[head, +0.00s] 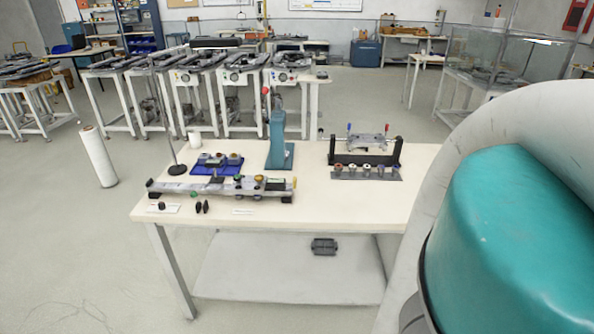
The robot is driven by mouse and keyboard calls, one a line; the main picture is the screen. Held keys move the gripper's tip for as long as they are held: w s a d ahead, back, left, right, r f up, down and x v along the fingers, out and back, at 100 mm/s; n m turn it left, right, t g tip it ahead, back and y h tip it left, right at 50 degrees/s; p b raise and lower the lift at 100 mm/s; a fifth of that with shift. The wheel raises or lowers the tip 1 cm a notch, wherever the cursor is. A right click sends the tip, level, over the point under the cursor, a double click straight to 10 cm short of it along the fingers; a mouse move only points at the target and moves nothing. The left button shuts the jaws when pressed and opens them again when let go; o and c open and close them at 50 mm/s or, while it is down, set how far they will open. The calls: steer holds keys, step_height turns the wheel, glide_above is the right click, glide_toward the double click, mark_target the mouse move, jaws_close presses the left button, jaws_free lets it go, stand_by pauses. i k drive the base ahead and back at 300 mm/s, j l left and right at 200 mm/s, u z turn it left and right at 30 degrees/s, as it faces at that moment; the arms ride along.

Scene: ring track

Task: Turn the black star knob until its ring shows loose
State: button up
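A white workbench (350,213) stands ahead of me in the head view. A long grey track-like fixture (222,191) lies along its front left part, with several small round parts on it, some black, green and orange. Small black knob-like pieces (202,207) lie on the bench in front of the fixture, and another dark piece (161,207) sits on a white label at the left. I cannot tell which of these is the black star knob, and no ring state can be read at this size. My gripper is out of view; only my arm fills the right side.
A teal press-like stand (278,145) rises mid-bench. A black frame (366,153) with a row of small parts stands at right. A blue tray (216,164) and a thin pole (168,110) are at back left. A white roll (98,157) stands left. Floor in front is clear.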

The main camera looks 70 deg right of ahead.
mark_target(238, 177)
steer(key=z, duration=1.4)
